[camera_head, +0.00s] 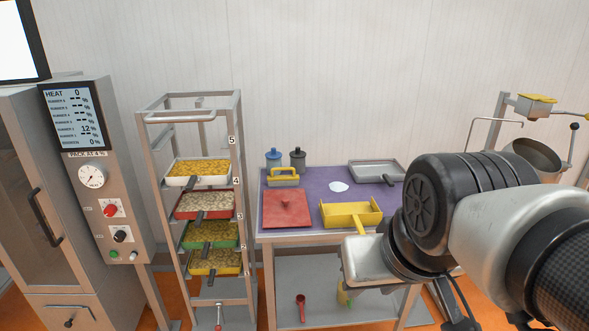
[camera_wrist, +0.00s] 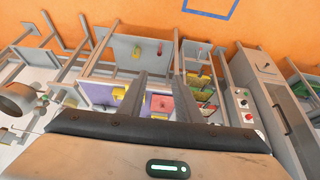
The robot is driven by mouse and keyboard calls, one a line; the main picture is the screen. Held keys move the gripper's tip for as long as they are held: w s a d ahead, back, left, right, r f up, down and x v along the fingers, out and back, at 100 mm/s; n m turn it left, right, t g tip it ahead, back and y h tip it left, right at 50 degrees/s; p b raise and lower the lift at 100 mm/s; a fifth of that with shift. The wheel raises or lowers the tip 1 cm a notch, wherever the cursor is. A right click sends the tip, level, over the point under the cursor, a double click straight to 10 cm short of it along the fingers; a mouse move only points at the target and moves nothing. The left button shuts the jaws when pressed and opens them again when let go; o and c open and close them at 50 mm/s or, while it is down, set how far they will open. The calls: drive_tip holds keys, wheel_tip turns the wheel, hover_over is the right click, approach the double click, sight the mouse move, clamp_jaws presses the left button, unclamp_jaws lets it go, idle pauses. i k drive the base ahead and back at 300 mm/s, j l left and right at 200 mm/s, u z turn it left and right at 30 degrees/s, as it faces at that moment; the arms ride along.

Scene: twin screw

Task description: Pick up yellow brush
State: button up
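The yellow brush (camera_head: 283,176) has a raised yellow handle and lies at the back left of the purple-topped table (camera_head: 318,192), just behind a red lid. In the wrist view a small yellow patch (camera_wrist: 158,115) beside the red lid may be the brush, partly cut off by my gripper. My gripper (camera_wrist: 160,73) has its two dark fingers apart with nothing between them. In the head view my arm is at the right, in front of the table, well away from the brush; the fingers do not show clearly there.
Around the brush are the red lid (camera_head: 287,208), blue (camera_head: 273,158) and dark (camera_head: 297,158) canisters, a white patch (camera_head: 339,187), a yellow tray (camera_head: 350,214) and a grey tray (camera_head: 376,171). A rack (camera_head: 238,200) of filled trays stands left, beside a control cabinet (camera_head: 100,180).

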sight(293, 179)
drive_tip(key=i+j, duration=0.75)
drive_tip(key=i, duration=0.3)
drive_tip(key=i+j, duration=0.4)
drive_tip(key=i, duration=0.1)
